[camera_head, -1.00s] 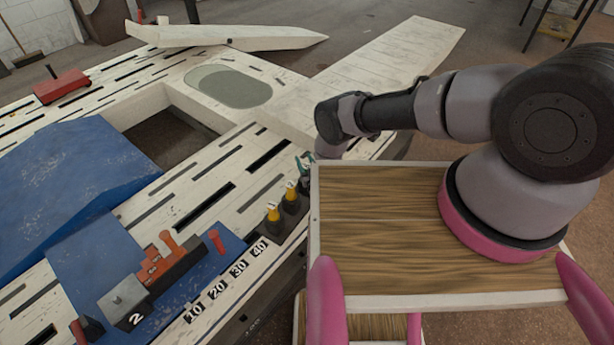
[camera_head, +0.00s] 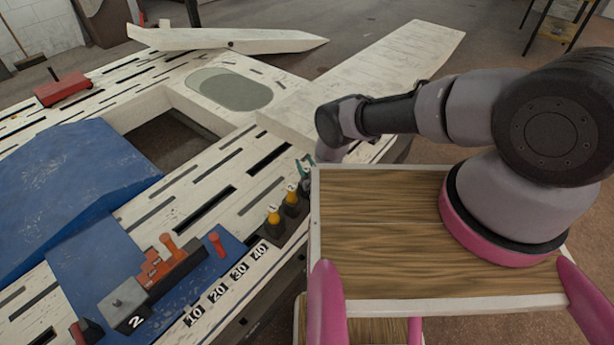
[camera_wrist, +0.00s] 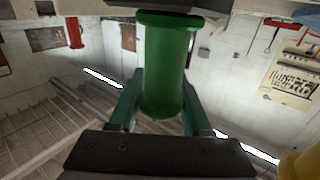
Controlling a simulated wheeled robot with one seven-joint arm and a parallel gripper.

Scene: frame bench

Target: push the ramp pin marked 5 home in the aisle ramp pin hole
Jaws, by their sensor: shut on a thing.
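My gripper (camera_wrist: 160,105) is shut on a green cylindrical pin (camera_wrist: 168,65) with a flared rim, held between its teal fingers in the wrist view. No number can be read on the pin, so I cannot tell whether it is marked 5. In the head view my gripper (camera_head: 306,167) is small and partly hidden, at the bench's near edge just beyond two yellow pins (camera_head: 273,214) in a dark holder (camera_head: 279,236). The pin and any hole under it cannot be made out there. I cannot tell how deep the pin sits.
A blue plate with a grey block marked 2 (camera_head: 125,303), an orange piece (camera_head: 151,268) and a red pin (camera_head: 216,244) lies left of the yellow pins. Labels 10 to 40 (camera_head: 228,280) line the edge. A white ramp (camera_head: 385,70) extends behind my arm.

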